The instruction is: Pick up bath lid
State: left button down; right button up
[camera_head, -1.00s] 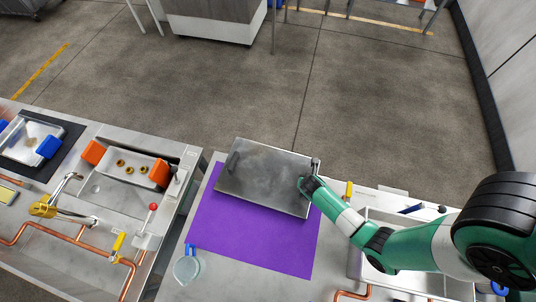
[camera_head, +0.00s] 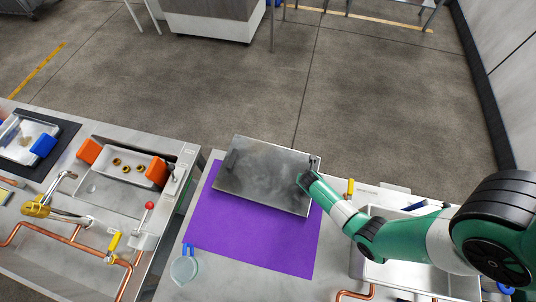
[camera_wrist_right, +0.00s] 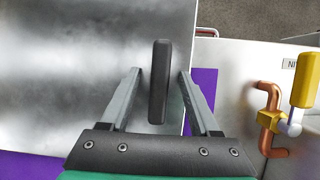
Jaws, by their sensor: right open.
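The bath lid (camera_head: 265,178) is a flat grey metal plate lying on the purple mat (camera_head: 250,235), with a dark handle at its left end and another at its right end. In the right wrist view the lid (camera_wrist_right: 70,60) fills the left side. Its black handle (camera_wrist_right: 159,80) stands between the two fingers of my right gripper (camera_wrist_right: 158,88), which is open with a gap on both sides. In the head view my right gripper (camera_head: 309,176) is at the lid's right edge, partly hidden by its arm. My left gripper is not in view.
A clear jug with a blue handle (camera_head: 184,270) stands at the mat's lower left. A sink basin (camera_head: 372,268) lies below my right arm. A yellow-handled valve on a copper pipe (camera_wrist_right: 270,118) is right of the gripper. Another bench with a tray stands left.

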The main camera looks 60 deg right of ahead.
jog(key=shift+f, duration=0.2)
dwell(0.3)
grip_shut()
dwell(0.8)
dwell(0.4)
jog(key=shift+w, duration=0.1)
